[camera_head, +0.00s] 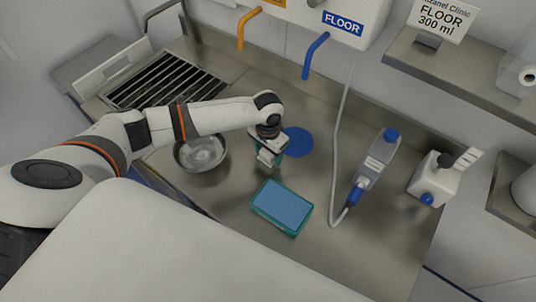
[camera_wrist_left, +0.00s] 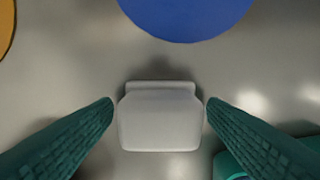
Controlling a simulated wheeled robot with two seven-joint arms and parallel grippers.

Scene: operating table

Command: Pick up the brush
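A pale white block, which I take to be the brush (camera_wrist_left: 160,122), sits on the steel counter in the left wrist view, between the two green textured fingers of my left gripper (camera_wrist_left: 159,103). Narrow gaps show between the fingertips and its sides, so the gripper is open around it. In the head view my left gripper (camera_head: 268,155) points down at the counter, and it mostly hides the brush there. My right gripper is not in view.
A blue disc (camera_head: 297,141) lies just behind the gripper. A teal tray with a blue pad (camera_head: 283,206) lies in front. A metal bowl (camera_head: 201,152) stands left, partly under my arm. A grey bottle with a hose (camera_head: 377,158) and a white container (camera_head: 434,181) stand right.

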